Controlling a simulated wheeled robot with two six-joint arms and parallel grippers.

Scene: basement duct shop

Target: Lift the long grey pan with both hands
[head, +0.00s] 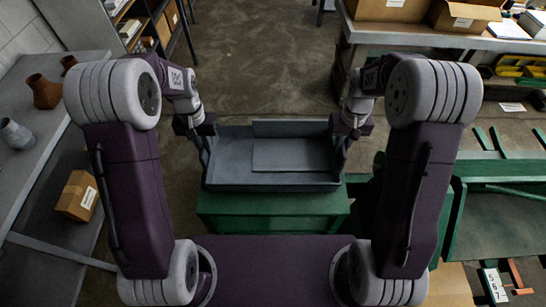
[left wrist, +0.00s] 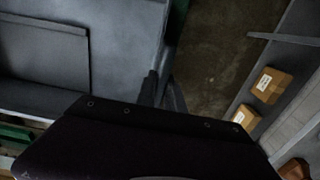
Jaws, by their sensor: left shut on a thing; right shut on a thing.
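The long grey pan (head: 230,178) is in the middle of the head view, over a green bench (head: 275,207); whether it touches the bench is hard to tell. A flat grey panel (head: 290,154) lies inside it. My left gripper (head: 204,150) is shut on the pan's left end wall. My right gripper (head: 343,150) is shut on its right end wall. In the left wrist view the left fingers (left wrist: 160,90) straddle the rim of the pan (left wrist: 125,60). The right fingertips are small and dark in the head view.
A grey shelf with brown and grey vessels (head: 45,92) stands at the left, with a cardboard box (head: 77,196) below. A workbench with cartons (head: 465,16) is at the back right. Green frames (head: 500,205) stand at the right. The floor behind the pan is clear.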

